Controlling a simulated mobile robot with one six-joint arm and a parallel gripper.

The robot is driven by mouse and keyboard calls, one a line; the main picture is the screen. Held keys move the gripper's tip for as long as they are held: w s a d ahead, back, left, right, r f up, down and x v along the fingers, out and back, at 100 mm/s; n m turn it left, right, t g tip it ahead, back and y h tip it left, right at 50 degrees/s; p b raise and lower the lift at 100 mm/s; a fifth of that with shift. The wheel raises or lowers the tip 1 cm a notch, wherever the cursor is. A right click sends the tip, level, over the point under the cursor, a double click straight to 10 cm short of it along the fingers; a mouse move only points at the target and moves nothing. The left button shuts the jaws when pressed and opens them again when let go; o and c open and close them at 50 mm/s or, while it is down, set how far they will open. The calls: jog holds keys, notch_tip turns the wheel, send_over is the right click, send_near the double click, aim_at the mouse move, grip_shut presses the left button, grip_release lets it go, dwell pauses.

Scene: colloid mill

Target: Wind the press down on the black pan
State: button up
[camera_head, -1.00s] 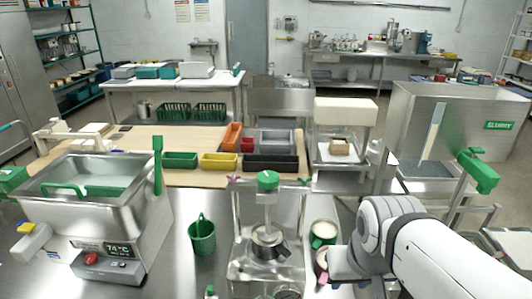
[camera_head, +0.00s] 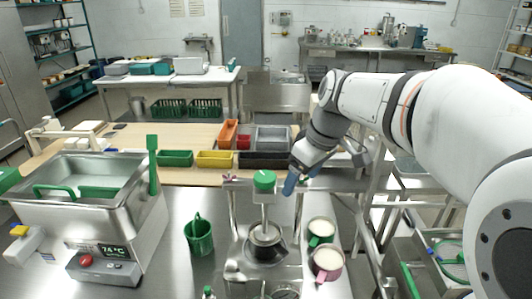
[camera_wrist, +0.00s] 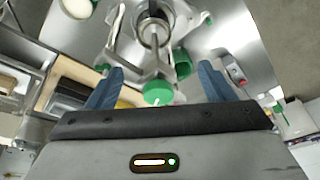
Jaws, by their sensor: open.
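The press is a metal frame with an upright screw and a green knob (camera_head: 264,181) on top. Its screw reaches down into the black pan (camera_head: 266,250), which stands on the bench under the frame. My gripper (camera_head: 289,186) is just right of the knob in the head view, tilted down, with its blue fingers apart and nothing held. In the wrist view the green knob (camera_wrist: 158,93) shows between the two open fingers (camera_wrist: 160,86), apart from both. The pan (camera_wrist: 153,27) shows beyond it; the pan's inside is mostly hidden.
A green mug (camera_head: 321,231) and a pink mug (camera_head: 326,262), both with pale contents, stand right of the press. A green jug (camera_head: 199,236) stands to its left, beside a steel heated bath (camera_head: 95,215). Coloured bins (camera_head: 215,158) lie behind the press.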

aim_at(265, 176)
jog(key=w+a+r+n+y, duration=0.1)
jog(key=w+a+r+n, duration=0.1)
jog(key=w+a+n, duration=0.45)
jog(key=shift+m+g, duration=0.5)
jog(key=shift+m, duration=0.25)
jog(key=f, duration=0.2)
jog(key=w+f+p, duration=0.1)
jog(key=f, duration=0.1)
jog(key=w+a+f, duration=0.1)
jog(key=f, duration=0.2)
jog(key=shift+a+f+p, duration=0.1)
jog(key=shift+p, duration=0.2)
jog(key=c, duration=0.9)
jog(key=shift+a, duration=0.2)
jog(key=shift+c, duration=0.5)
jog(key=shift+d, duration=0.2)
